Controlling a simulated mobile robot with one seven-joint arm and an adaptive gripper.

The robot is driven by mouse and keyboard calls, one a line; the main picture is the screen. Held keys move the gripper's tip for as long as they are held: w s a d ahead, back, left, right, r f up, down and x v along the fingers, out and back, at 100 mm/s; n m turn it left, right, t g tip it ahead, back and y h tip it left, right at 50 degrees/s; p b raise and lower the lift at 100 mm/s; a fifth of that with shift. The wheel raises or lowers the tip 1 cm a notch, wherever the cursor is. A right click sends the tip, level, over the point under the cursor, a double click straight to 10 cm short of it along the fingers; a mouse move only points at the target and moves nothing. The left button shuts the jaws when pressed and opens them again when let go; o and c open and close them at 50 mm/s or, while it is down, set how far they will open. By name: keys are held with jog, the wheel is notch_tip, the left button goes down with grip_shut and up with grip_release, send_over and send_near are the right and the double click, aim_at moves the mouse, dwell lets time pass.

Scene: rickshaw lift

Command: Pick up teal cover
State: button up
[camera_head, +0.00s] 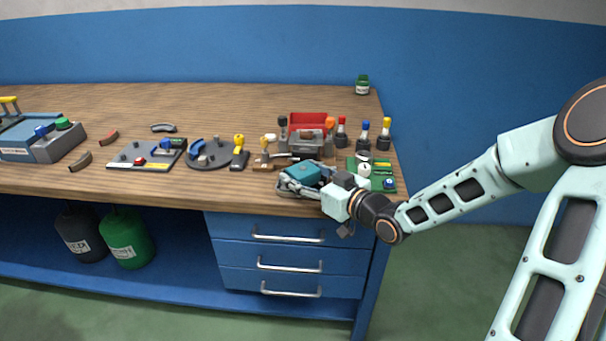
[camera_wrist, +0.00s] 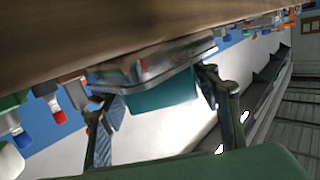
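The teal cover (camera_head: 302,171) is at the front edge of the workbench, right of centre in the head view. In the wrist view the teal cover (camera_wrist: 160,96) shows between the two fingers, under a grey tray-like part (camera_wrist: 150,65) in that tilted picture. My gripper (camera_head: 305,183) reaches in from the right at the cover. In the wrist view my gripper (camera_wrist: 162,93) has its fingers spread, one on each side of the cover, with what look like small gaps. Contact cannot be made out for certain. The arm hides part of the cover's surroundings.
A green board (camera_head: 383,172) lies just right of my gripper. A red bin (camera_head: 307,121) and several coloured-cap bottles (camera_head: 364,134) stand behind. A round grey fixture (camera_head: 213,154) is to the left. Blue drawers (camera_head: 290,256) are below the bench edge.

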aim_at(303, 169)
jog(key=c, duration=0.9)
jog(key=shift+r, duration=0.5)
notch_tip(303, 169, up, 2)
jog(key=shift+r+p, duration=0.25)
jog(key=shift+p, duration=0.35)
jog(key=s+d+r+p, duration=0.2)
jog(key=s+r, duration=0.1)
jog(key=s, duration=0.1)
jog(key=s+d+r+p, duration=0.2)
jog(key=s+d+r, duration=0.1)
jog(key=s+d+r+p, duration=0.2)
jog(key=s+d+r, duration=0.1)
jog(key=s, duration=0.1)
jog(key=shift+s+r, duration=0.25)
jog(key=shift+s, duration=0.05)
